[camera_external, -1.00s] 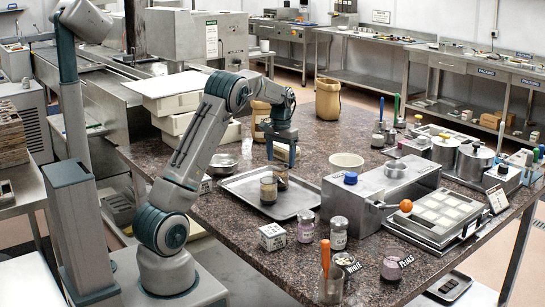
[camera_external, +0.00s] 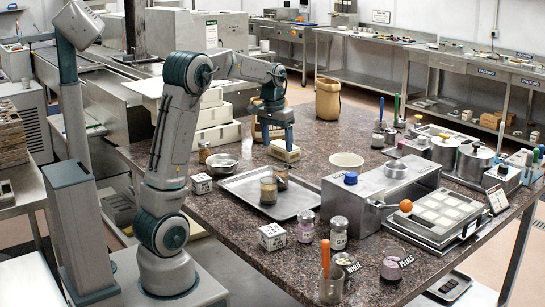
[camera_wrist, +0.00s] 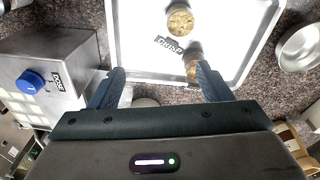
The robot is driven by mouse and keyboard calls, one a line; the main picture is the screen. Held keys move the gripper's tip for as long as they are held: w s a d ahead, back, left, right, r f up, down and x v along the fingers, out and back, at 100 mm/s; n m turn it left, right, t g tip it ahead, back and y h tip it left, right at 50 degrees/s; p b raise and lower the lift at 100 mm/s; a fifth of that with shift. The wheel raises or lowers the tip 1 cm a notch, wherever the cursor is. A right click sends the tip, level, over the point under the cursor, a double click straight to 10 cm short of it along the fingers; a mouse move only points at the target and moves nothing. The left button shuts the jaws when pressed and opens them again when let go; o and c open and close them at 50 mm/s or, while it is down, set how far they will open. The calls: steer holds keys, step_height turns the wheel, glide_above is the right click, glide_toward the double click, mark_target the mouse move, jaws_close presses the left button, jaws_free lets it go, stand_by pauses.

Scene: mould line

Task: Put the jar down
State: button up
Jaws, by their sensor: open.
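Two small glass jars stand on the metal tray (camera_external: 240,187): the front jar (camera_external: 268,190) and a second jar (camera_external: 282,177) just behind it, close together. In the wrist view one jar (camera_wrist: 180,20) shows from above near the top, and the other jar (camera_wrist: 192,64) is partly covered by the right finger. A "CHOP" label (camera_wrist: 169,44) lies near them. My gripper (camera_external: 277,142) is open and empty, raised above the back of the tray. Its fingers (camera_wrist: 160,70) spread wide in the wrist view. I cannot tell which jar the task means.
A steel box with a blue knob (camera_external: 351,178) stands right of the tray. Several jars stand along the front. Some free granite (camera_external: 330,137) lies around the cream bowl (camera_external: 347,160).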

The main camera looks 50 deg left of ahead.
steer(key=s+d+f+m+t, duration=0.1)
steer(key=s+d+f, duration=0.1)
steer(key=s+d, duration=0.4)
steer(key=s+d+f+m, duration=0.1)
steer(key=s+d, duration=0.5)
steer(key=s, duration=1.1)
steer(key=shift+s+d+f+t, duration=0.25)
steer(key=shift+f+t, duration=0.15)
steer(key=shift+f, duration=0.25)
steer(key=shift+a, duration=0.1)
